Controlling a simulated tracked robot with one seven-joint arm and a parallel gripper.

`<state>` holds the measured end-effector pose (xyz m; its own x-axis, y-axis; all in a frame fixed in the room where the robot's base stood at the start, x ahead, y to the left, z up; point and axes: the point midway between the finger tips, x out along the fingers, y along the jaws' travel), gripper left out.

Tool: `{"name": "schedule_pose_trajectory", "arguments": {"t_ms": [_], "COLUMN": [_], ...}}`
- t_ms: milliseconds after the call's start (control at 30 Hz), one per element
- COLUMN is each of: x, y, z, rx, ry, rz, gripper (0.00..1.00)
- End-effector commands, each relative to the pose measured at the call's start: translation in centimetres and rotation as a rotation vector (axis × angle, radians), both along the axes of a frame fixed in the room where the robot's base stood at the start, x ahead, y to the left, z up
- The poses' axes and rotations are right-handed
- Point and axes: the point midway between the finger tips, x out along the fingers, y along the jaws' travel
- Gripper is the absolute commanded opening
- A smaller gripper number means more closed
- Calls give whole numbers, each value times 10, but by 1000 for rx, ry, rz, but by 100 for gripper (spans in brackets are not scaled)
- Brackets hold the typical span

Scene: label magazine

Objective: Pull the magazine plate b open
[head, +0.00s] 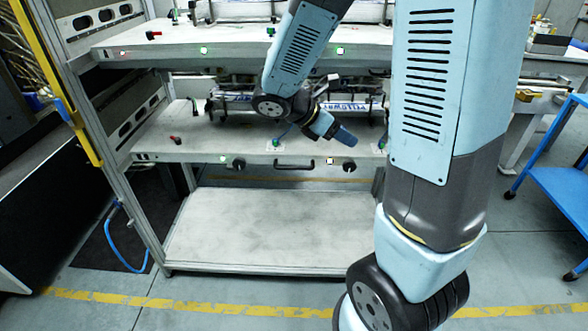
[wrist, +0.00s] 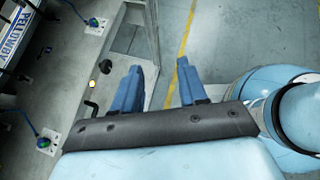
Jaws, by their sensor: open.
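The rack in the head view has two white plates, an upper plate (head: 235,38) and a middle plate (head: 200,140). I see no letter telling which is plate b. The middle plate's front edge carries a black bar handle (head: 294,164). My gripper (head: 345,136) is above and to the right of that handle, in front of the middle plate. In the wrist view my gripper (wrist: 160,70) is open with nothing between its two blue fingers. A black handle (wrist: 90,108) shows left of the left finger, apart from it, near a lit button (wrist: 93,84).
Black knobs (head: 239,164) and lit buttons (head: 223,158) sit along the middle plate's front edge. A bare bottom shelf (head: 270,230) lies below. A blue cart (head: 565,185) stands at right. The floor in front has a yellow line (head: 200,306) and is clear at left.

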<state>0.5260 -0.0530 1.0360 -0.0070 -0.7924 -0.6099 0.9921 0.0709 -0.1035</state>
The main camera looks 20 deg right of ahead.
Motion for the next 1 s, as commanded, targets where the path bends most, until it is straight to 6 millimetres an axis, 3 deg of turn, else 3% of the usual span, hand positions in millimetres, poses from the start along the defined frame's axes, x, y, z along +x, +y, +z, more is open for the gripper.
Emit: {"name": "schedule_pose_trajectory", "arguments": {"t_ms": [267, 600, 800, 1000], "x": [50, 104, 125, 133], "y": [16, 57, 92, 125], "z": [-45, -118, -172, -222], "rx": [-241, -541, -723, -883], "ry": [345, 744, 959, 1121], "rz": [355, 777, 1018, 1211], "gripper": [42, 42, 42, 42]}}
